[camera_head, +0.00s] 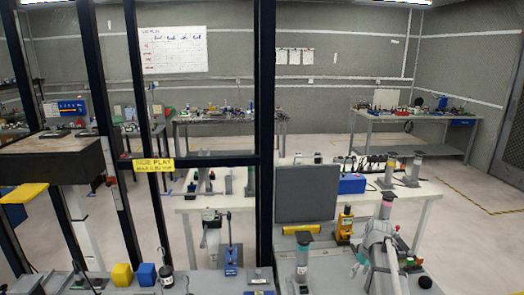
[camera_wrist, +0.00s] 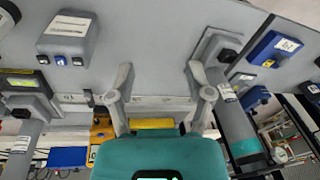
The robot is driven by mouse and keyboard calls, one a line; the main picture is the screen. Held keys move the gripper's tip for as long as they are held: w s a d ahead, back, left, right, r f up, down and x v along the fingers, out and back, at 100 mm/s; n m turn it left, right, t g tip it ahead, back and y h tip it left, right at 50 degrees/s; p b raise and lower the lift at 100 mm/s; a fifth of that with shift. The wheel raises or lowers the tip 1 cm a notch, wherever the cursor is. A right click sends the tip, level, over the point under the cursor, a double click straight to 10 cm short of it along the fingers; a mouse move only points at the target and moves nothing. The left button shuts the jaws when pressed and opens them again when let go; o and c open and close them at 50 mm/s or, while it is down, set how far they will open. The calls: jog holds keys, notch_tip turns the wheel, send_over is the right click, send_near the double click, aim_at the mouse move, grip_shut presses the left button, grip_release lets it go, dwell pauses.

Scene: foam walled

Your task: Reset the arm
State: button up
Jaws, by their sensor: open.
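My gripper (camera_wrist: 160,70) shows in the wrist view with its two grey fingers spread wide apart and nothing between them. Its teal body fills the bottom middle of that view. Beyond the fingers is a grey bench surface (camera_wrist: 145,40). In the head view, part of my pale grey arm (camera_head: 380,240) shows at the lower right, above the near bench. The fingers are hard to make out there.
On the near bench are a yellow cube (camera_head: 122,275), a blue cube (camera_head: 146,274) and a yellow device (camera_head: 344,226). Dark frame posts (camera_head: 265,130) stand in front.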

jog(key=s+a+m+h, duration=0.2)
jog(key=s+a+m, duration=0.2)
jog(key=s+a, duration=1.3)
jog(key=shift+g, duration=0.3)
jog(key=shift+s+a+f, duration=0.1)
jog(key=shift+a, duration=0.05)
jog(key=shift+c, duration=0.7)
jog(key=shift+a, duration=0.15)
